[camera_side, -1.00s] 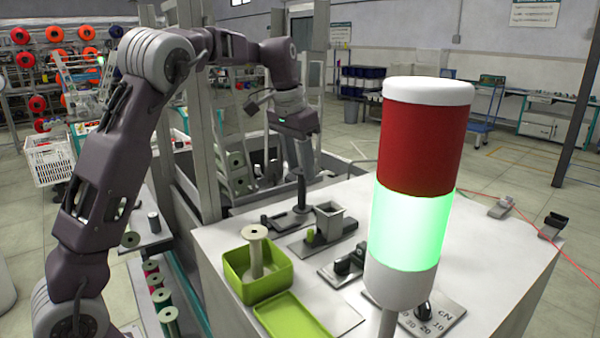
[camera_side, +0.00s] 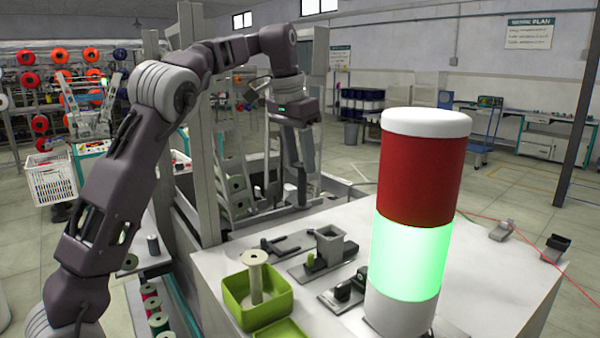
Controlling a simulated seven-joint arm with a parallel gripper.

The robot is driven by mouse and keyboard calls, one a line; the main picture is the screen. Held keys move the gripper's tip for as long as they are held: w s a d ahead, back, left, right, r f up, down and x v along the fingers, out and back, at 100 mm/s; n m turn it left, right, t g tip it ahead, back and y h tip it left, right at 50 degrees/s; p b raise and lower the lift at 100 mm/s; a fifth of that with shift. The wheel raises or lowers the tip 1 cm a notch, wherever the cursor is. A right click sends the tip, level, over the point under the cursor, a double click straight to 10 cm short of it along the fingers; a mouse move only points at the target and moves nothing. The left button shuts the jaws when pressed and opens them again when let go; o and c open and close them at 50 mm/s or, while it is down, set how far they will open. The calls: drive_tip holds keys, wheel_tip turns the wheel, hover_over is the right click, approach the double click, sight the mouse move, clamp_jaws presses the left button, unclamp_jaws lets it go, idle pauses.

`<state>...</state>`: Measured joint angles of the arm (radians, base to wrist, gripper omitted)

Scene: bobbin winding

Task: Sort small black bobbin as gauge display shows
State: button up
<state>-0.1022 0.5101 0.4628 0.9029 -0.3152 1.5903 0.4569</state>
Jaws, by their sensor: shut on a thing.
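My gripper (camera_side: 298,160) is above the far-left part of the white work table. Its jaws are closed around a small dark bobbin (camera_side: 299,188), which hangs roughly upright below the fingers, apart from the table top. The bobbin is small here and partly hidden by the fingers. A fixture with a dark part (camera_side: 286,244) lies on the table below it, and a grey square-topped block (camera_side: 329,243) stands just to the right. I cannot make out a readable gauge display.
A light tower (camera_side: 415,205) with its green section lit and red section above hides part of the table at right. A green box (camera_side: 262,312) holds a cream spool (camera_side: 256,275) at the front left. Upright metal frame posts (camera_side: 205,130) stand behind.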

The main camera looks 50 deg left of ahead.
wheel_tip(320, 180, up, 2)
drive_tip(key=shift+r, duration=0.1)
drive_tip(key=shift+s+d+r, duration=0.15)
drive_tip(key=shift+d+r, duration=0.35)
drive_tip(key=shift+r, duration=0.2)
drive_tip(key=s+d+m+g+h, duration=0.1)
drive_tip(key=s+d+m+h, duration=0.1)
drive_tip(key=s+d+m, duration=1.55)
drive_tip(key=s+d+f+n, duration=0.3)
drive_tip(key=d+f+n, duration=0.2)
drive_tip(key=f, duration=0.5)
drive_tip(key=shift+s+d, duration=0.35)
drive_tip(key=shift+d, duration=0.75)
drive_tip(key=shift+f+n, duration=0.25)
drive_tip(key=shift+f, duration=0.35)
